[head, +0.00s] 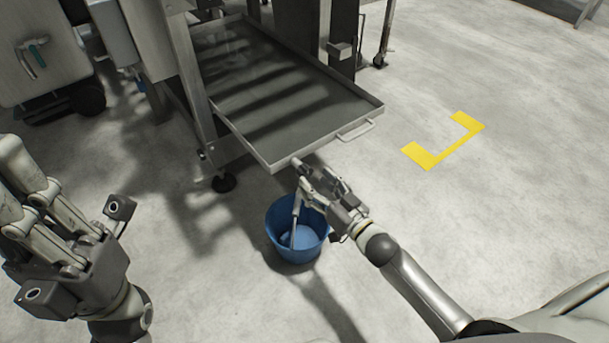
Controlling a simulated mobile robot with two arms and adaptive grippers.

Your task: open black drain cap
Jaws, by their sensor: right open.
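I cannot make out the black drain cap; the near corner of the metal tray (275,158) is partly covered by my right gripper. My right gripper (299,182) is open at that corner, with one finger close to the tray's rim and the other pointing down in front of the bucket. I cannot tell whether it touches the tray. A blue bucket (279,246) stands on the floor below the gripper. My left gripper (28,178) is at the left edge, away from the tray, and its jaw opening is unclear.
The tray has a handle (356,130) on its right side and sits in a steel frame with a leg (193,90). A wheeled grey cabinet (45,55) stands at upper left. A yellow floor marking (425,158) lies on clear concrete to the right.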

